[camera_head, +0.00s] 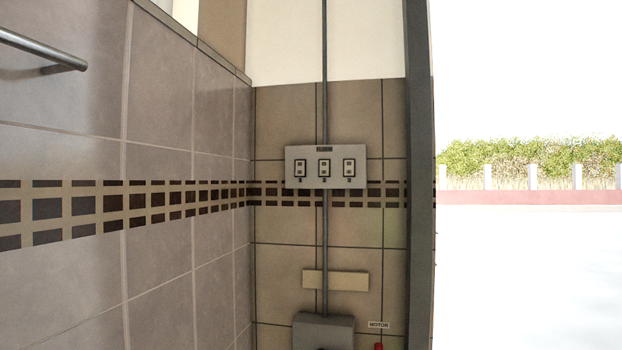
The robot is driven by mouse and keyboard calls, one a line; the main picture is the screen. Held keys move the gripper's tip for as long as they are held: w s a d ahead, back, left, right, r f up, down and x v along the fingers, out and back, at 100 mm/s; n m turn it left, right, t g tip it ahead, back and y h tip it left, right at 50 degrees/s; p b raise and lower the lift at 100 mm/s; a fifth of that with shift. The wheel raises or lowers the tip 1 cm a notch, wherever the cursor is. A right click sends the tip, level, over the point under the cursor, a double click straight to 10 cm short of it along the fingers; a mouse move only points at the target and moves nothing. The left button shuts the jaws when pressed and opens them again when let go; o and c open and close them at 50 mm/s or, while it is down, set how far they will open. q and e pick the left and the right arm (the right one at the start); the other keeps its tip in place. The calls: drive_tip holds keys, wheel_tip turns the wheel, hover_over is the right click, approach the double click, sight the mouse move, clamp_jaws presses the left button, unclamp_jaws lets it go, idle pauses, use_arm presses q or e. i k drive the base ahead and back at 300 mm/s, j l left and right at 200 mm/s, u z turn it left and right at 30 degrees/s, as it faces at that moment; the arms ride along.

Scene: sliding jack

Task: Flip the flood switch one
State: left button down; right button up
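A pale grey switch panel (311,167) is fixed to the tiled wall a little right of the middle of the head view. It carries three dark-framed switches in a row: left (300,168), middle (324,168) and right (349,168). A small dark label (324,149) is on the panel's top edge, and its text is too small to read. I cannot tell which switch is the flood switch, nor the position of each. Neither of my grippers shows in this view.
A grey conduit (324,70) runs down the wall through the panel to a grey box (323,332). A sign reading "MOTOR" (379,324) is at lower right. A metal bar (45,52) juts from the left wall. A dark post (420,180) edges the bright open outside.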

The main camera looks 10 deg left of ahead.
sight(301, 165)
drive_tip(key=i+l, duration=0.2)
drive_tip(key=i, duration=0.35)
drive_tip(key=i+l, duration=0.2)
drive_tip(key=i, duration=0.3)
drive_tip(key=i+l, duration=0.2)
drive_tip(key=i, duration=0.35)
drive_tip(key=i+l, duration=0.2)
drive_tip(key=i, duration=0.3)
